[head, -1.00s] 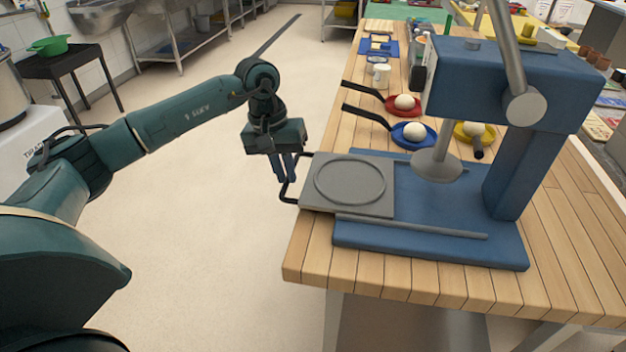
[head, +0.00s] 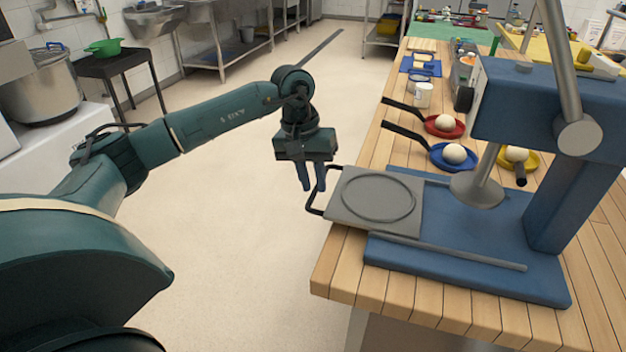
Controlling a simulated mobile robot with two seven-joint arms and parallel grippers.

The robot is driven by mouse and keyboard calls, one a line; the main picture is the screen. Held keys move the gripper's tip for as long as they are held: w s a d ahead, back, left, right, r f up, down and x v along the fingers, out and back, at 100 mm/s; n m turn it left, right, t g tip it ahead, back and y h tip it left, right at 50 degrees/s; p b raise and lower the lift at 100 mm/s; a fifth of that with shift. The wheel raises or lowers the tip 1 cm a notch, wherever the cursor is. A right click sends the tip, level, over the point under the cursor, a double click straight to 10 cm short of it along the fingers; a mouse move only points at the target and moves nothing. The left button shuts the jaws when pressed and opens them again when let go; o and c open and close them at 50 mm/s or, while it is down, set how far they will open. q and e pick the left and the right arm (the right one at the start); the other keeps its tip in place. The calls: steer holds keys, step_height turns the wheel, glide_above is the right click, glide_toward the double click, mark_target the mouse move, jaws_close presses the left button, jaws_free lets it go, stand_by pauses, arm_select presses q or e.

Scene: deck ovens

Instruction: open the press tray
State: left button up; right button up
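The press tray (head: 408,225) is a flat grey plate with a round ring mark. It lies at the left end of the blue press base (head: 470,262) and juts out left past it. A black loop handle (head: 309,205) sticks out from its left edge, beyond the table edge. My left gripper (head: 313,187) points down at this handle, with its two fingers apart and their tips at the handle's outer bar. Whether they touch the bar is not clear. The round press head (head: 476,189) hangs to the right of the tray. My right gripper is not in view.
A white mug (head: 423,96) stands further back. The floor (head: 240,240) left of the wooden table (head: 340,272) is clear.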

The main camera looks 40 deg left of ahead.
arm_select(q)
step_height(320, 180, up, 13)
steer(key=a, duration=0.2)
steer(key=shift+s+a+f, duration=0.15)
steer(key=shift+s+f, duration=0.05)
steer(key=shift+s, duration=0.15)
steer(key=shift+f, duration=0.1)
